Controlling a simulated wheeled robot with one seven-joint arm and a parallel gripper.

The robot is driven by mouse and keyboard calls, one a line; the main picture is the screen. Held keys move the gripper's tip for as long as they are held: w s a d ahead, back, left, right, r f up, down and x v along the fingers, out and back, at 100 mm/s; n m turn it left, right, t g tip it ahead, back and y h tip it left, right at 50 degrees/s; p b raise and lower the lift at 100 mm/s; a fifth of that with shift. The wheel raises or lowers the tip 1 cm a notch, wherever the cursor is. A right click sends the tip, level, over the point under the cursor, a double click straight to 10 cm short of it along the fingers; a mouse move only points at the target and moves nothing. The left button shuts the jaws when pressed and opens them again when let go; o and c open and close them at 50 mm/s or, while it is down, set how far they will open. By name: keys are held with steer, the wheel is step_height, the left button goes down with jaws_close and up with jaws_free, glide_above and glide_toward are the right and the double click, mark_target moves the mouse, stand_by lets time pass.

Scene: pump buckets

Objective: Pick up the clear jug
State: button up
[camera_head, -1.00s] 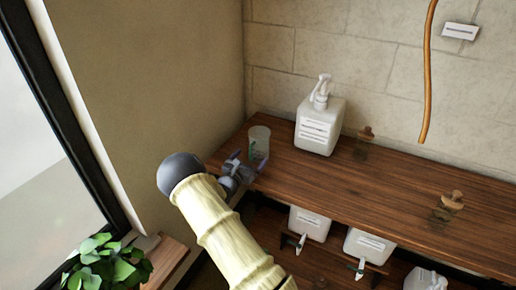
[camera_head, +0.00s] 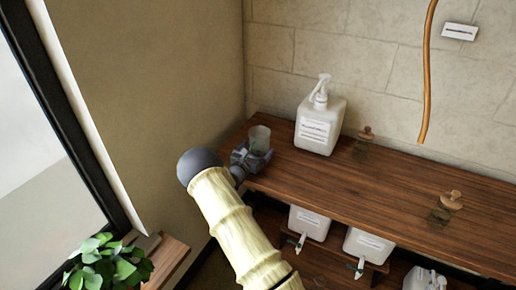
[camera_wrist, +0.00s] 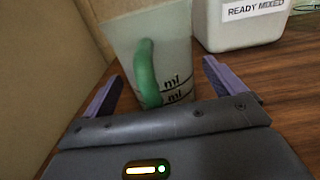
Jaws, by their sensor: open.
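The clear jug (camera_head: 260,137) stands upright at the left end of the wooden shelf, near the corner of the walls. In the wrist view the jug (camera_wrist: 172,40) shows a green handle facing me and dark "ml" markings. My gripper (camera_head: 252,156) is open at the jug, low on its body. In the wrist view my gripper (camera_wrist: 160,88) has one purple finger on each side of the jug, with the handle between them. The jug's base is partly hidden behind the gripper body. I cannot tell whether the fingers touch it.
A white pump bottle (camera_head: 319,122) stands just right of the jug. Two small corked glass jars (camera_head: 363,140) (camera_head: 445,207) stand farther right on the wooden shelf (camera_head: 340,180). White containers (camera_head: 309,222) with taps sit below. A plant (camera_head: 105,264) is at lower left.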

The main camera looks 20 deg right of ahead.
mark_target(256, 129)
steer(key=c, duration=1.1)
steer(key=shift+r, duration=0.1)
step_height(256, 129, up, 10)
steer(key=shift+f, duration=0.1)
stand_by(0.3)
